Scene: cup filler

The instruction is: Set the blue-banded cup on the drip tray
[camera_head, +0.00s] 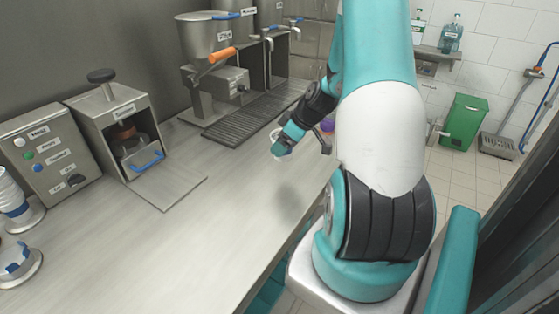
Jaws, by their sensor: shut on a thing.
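My gripper (282,146) is at the end of my teal arm, over the metal counter near the middle of the picture. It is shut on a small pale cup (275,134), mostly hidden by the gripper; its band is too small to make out. The drip tray (236,127) is a long dark ribbed grille on the counter, up and left of the gripper. The part of it that I see is bare. The cup and the near right end of the tray look close, but I cannot tell the gap or the cup's height.
A hopper machine (207,42) with an orange handle and taps stand behind the tray. A boxy machine (122,128) and a button panel (48,150) stand at left, with stacked cups (13,196) at the left edge. The front counter (180,245) is clear. A small purple-orange object (327,125) shows behind my arm.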

